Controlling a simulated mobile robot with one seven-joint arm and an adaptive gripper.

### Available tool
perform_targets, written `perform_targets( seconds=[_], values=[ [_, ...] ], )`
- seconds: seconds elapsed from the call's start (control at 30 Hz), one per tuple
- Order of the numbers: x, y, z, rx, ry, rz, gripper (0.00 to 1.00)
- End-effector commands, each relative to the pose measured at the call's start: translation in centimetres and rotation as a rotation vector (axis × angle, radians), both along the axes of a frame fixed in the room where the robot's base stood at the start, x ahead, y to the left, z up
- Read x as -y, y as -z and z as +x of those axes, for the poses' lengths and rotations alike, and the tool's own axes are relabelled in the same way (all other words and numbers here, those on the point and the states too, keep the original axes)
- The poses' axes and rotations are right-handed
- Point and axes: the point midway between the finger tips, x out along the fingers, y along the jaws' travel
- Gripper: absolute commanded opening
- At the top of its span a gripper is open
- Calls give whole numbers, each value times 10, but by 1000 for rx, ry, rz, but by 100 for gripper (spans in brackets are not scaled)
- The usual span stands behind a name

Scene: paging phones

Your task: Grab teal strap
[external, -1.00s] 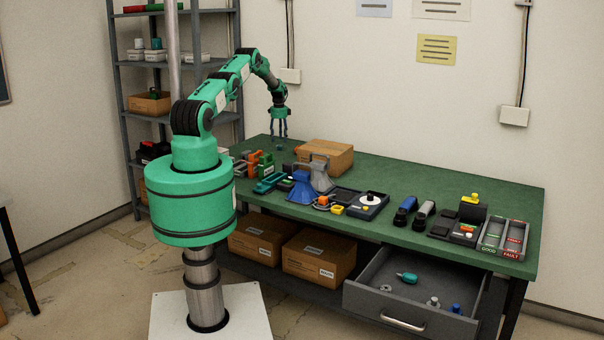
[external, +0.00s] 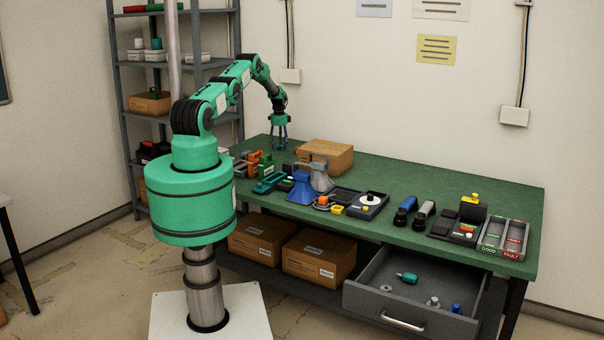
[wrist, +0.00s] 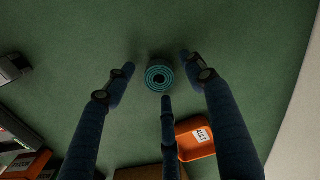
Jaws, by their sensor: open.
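The teal strap (wrist: 160,77) is a rolled coil lying on the green bench top in the wrist view. My gripper (external: 278,145) is open and points down over the bench's far left part. In the wrist view the three blue fingers of my gripper (wrist: 157,72) stand spread around the coil, with nothing held. One fingertip is just below the coil in the picture, the others to its left and right. I cannot tell whether any finger touches it. In the external view the fingers mostly hide the strap.
An orange labelled tray (wrist: 196,138) lies close to the strap. In the external view a cardboard box (external: 326,156) stands to the right of my gripper. Blue (external: 301,190) and grey horn-shaped things and other devices line the bench front. An open drawer (external: 372,275) juts out below.

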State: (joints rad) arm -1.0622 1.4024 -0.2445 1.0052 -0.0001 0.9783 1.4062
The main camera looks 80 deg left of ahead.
Motion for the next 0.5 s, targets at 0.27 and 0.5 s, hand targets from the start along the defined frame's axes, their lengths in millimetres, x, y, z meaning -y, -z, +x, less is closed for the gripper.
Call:
perform_targets(
  seconds=[0.27, 0.5],
  values=[
    [0, 0, 0, 0, 0, 0, 20],
    [0, 0, 0, 0, 0, 0, 19]
  ],
)
